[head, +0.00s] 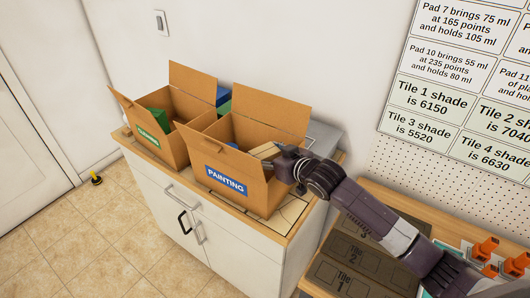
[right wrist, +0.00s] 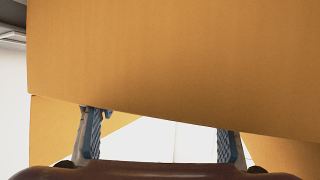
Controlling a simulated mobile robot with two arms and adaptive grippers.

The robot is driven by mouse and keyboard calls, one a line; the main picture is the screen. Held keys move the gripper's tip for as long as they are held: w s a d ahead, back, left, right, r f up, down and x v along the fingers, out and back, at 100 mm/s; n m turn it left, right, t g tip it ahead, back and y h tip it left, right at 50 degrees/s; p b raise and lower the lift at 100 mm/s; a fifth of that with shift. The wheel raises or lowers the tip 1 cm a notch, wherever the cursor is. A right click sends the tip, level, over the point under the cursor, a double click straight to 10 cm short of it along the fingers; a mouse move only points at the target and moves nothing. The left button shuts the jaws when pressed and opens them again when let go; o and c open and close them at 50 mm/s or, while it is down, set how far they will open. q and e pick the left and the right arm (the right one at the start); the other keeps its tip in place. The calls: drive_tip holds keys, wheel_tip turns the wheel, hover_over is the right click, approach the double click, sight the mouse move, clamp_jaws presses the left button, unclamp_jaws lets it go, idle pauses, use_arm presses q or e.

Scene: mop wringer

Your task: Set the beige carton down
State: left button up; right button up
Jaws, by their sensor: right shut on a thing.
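The beige carton (head: 265,150) shows in the head view at the tips of my right gripper (head: 284,160), over the right part of the cardboard box labelled PAINTING (head: 240,185). The right gripper is shut on the carton. The box wall and flap hide part of the carton and fingers, so I cannot tell whether it touches the box. In the right wrist view, brown cardboard (right wrist: 180,60) fills the upper part, and the blue-grey fingers (right wrist: 160,140) stand apart below it. The carton is not clear there. My left gripper is not in view.
A second open box (head: 155,135), labelled in green, stands left of the PAINTING box with a green item inside. Both stand on a white cabinet with a wooden top (head: 291,222). A bench with dark tile boxes (head: 345,268) and orange-topped items (head: 487,248) is at the right.

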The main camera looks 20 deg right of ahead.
drive_tip(key=shift+s+f, duration=0.15)
drive_tip(key=shift+f, duration=0.4)
drive_tip(key=o, duration=1.2)
drive_tip(key=shift+f, duration=0.15)
drive_tip(key=shift+o, duration=0.8)
drive_tip(key=shift+s+a+f, duration=0.1)
drive_tip(key=shift+f, duration=0.05)
drive_tip(key=shift+r, duration=0.6)
drive_tip(key=shift+s+d, duration=0.25)
drive_tip(key=r+b+v, duration=0.1)
drive_tip(key=b+v, duration=0.1)
drive_tip(key=v, duration=0.9)
drive_tip(key=shift+r, duration=0.15)
